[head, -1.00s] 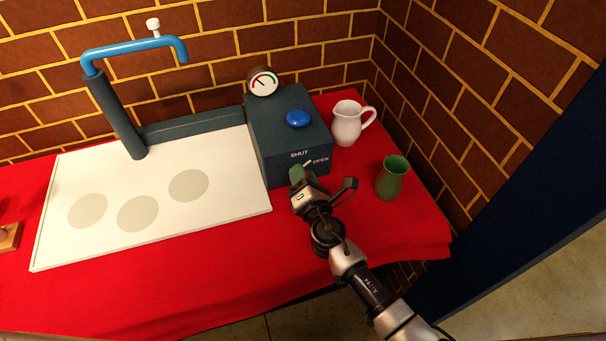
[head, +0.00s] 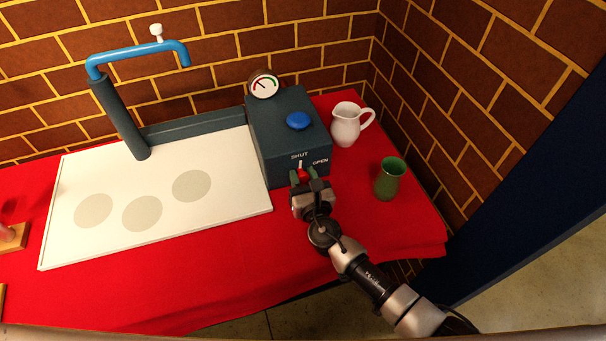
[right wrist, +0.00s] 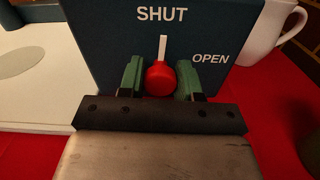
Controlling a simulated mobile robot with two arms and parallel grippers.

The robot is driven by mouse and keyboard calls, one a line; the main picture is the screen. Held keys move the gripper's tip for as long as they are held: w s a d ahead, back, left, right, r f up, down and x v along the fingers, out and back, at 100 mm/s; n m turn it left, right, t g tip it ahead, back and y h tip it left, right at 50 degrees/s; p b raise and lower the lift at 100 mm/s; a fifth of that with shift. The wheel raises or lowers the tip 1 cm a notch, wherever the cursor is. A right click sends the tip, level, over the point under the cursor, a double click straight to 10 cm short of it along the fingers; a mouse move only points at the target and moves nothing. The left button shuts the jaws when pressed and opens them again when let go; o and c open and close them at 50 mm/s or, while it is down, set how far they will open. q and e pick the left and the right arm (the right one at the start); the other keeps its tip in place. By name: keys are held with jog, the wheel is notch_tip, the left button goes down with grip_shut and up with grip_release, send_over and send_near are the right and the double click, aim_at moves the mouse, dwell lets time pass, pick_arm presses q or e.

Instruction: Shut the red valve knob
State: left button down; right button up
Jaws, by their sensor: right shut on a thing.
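The red valve knob (head: 303,176) is on the front of a dark blue-grey box (head: 287,126). It also shows in the right wrist view (right wrist: 160,78). Its white pointer (right wrist: 162,47) stands upright, toward the word SHUT and away from the word OPEN at the right. My right gripper (head: 304,178) is in front of the box. Its green fingers are shut on the red knob, one on each side, as the right wrist view also shows (right wrist: 160,82). My left gripper is out of view.
A blue button (head: 299,121) and a round gauge (head: 264,86) are on the box. A white jug (head: 346,124) and a green cup (head: 390,179) stand to its right. A white board (head: 105,178) with grey discs and a blue-piped tap (head: 140,49) is left.

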jog(key=shift+f+n, duration=0.1)
jog(key=shift+n, duration=0.4)
jog(key=o, duration=0.9)
jog(key=v, duration=1.1)
jog(key=shift+w, duration=0.1)
